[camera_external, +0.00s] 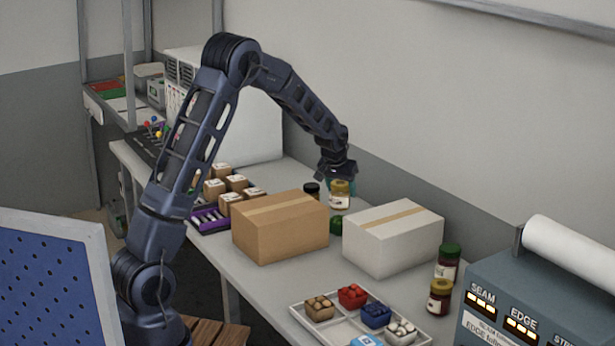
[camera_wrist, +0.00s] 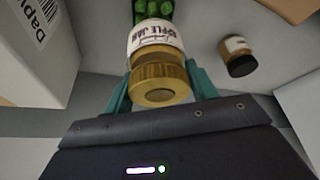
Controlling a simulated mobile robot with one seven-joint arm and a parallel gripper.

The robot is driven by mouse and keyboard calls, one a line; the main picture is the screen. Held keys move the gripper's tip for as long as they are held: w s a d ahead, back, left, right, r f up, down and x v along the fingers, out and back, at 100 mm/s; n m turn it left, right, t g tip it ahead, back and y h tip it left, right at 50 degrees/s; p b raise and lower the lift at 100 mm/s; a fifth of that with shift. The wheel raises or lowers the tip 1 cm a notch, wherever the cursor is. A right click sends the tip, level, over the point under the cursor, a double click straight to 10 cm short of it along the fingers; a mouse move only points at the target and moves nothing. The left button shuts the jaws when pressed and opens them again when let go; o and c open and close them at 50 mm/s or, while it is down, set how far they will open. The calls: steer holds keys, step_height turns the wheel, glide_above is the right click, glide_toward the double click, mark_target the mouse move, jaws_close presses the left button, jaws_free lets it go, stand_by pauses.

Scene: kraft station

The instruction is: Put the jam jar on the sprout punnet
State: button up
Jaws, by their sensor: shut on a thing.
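The jam jar (camera_external: 339,198) has a gold lid and a pale label. In the wrist view the jam jar (camera_wrist: 158,36) shows an "APPLE JAM" label, lid toward the camera. My gripper (camera_external: 338,183) is shut on it, with teal fingers on either side of the jar in the wrist view (camera_wrist: 158,88). The green sprout punnet (camera_external: 336,225) shows just below the jar, partly hidden between two boxes. In the wrist view the sprout punnet (camera_wrist: 152,10) lies beyond the jar's base, mostly covered by it. I cannot tell whether jar and punnet touch.
A brown box (camera_external: 280,232) and a white box (camera_external: 392,240) stand close on either side. A dark-lidded jar (camera_wrist: 238,57) stands near the punnet. Two more jars (camera_external: 447,264) stand right of the white box. A divided tray (camera_external: 360,325) of small punnets is in front.

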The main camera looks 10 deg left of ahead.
mark_target(341, 197)
steer(key=shift+f, duration=1.6)
steer(key=shift+f, duration=0.1)
steer(key=o, duration=1.3)
steer(key=shift+o, duration=0.2)
steer(key=v, duration=1.2)
steer(key=s+a+r+n, duration=0.1)
steer(key=s+a+r, duration=0.6)
steer(key=a, duration=0.4)
steer(key=s+a+r, duration=0.6)
steer(key=s+a, duration=0.3)
steer(key=a, duration=0.1)
steer(key=s+a, duration=0.5)
steer(key=s, duration=0.7)
steer(key=s+a+f+n+y, duration=0.1)
steer(key=s+a, duration=0.5)
steer(key=s, duration=0.6)
steer(key=shift+s+n, duration=0.25)
steer(key=shift+n, duration=0.05)
